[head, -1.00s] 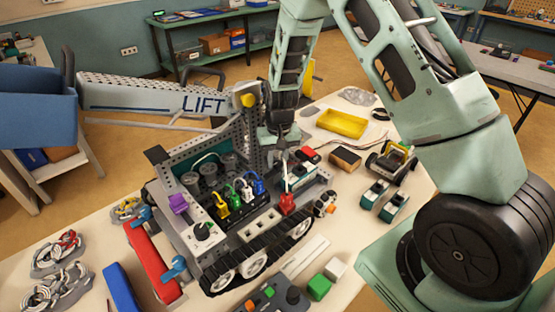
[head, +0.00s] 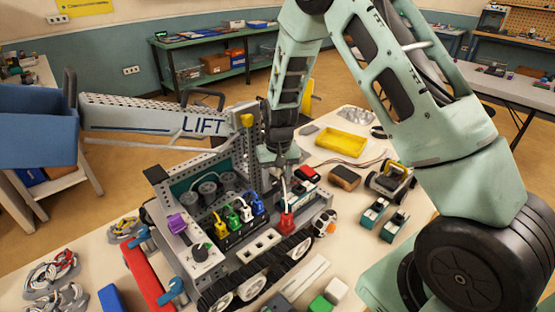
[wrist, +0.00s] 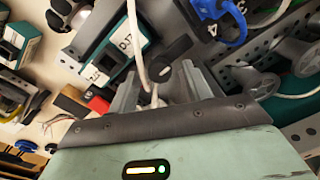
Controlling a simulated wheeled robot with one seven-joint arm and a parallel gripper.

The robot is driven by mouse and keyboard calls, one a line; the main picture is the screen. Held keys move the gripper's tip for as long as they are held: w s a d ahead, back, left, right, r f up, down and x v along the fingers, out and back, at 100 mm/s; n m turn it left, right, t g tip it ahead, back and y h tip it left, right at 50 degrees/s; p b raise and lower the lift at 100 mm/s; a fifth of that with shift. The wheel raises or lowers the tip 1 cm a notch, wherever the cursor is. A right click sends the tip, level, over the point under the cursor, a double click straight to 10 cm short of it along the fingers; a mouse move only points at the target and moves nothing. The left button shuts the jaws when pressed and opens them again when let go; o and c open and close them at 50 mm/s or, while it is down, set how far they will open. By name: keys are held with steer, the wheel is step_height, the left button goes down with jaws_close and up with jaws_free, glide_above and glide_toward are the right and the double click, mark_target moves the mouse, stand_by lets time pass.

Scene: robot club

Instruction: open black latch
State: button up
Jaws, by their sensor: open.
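My gripper (head: 283,178) points down over the right end of the tracked robot (head: 252,247), beside its grey perforated wall. In the wrist view my gripper (wrist: 160,74) has its two grey fingers apart. A small black part (wrist: 174,70), which may be the black latch, shows between and just beyond the fingertips. A pale cable runs down beside it into the gap. I cannot tell whether a finger touches it. In the head view the fingers and arm hide this spot, and I cannot make out the latch.
A labelled teal and white block (wrist: 120,45) lies close left of the fingers; a blue plug (wrist: 222,18) is at upper right. A red connector (head: 287,222) stands just below the gripper in the head view. The LIFT arm (head: 150,118) extends left. A yellow tray (head: 341,142) lies behind.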

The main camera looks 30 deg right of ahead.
mark_target(279, 182)
step_height(279, 182, up, 17)
steer(key=b, duration=0.2)
steer(key=shift+d, duration=0.3)
steer(key=shift+s, duration=0.1)
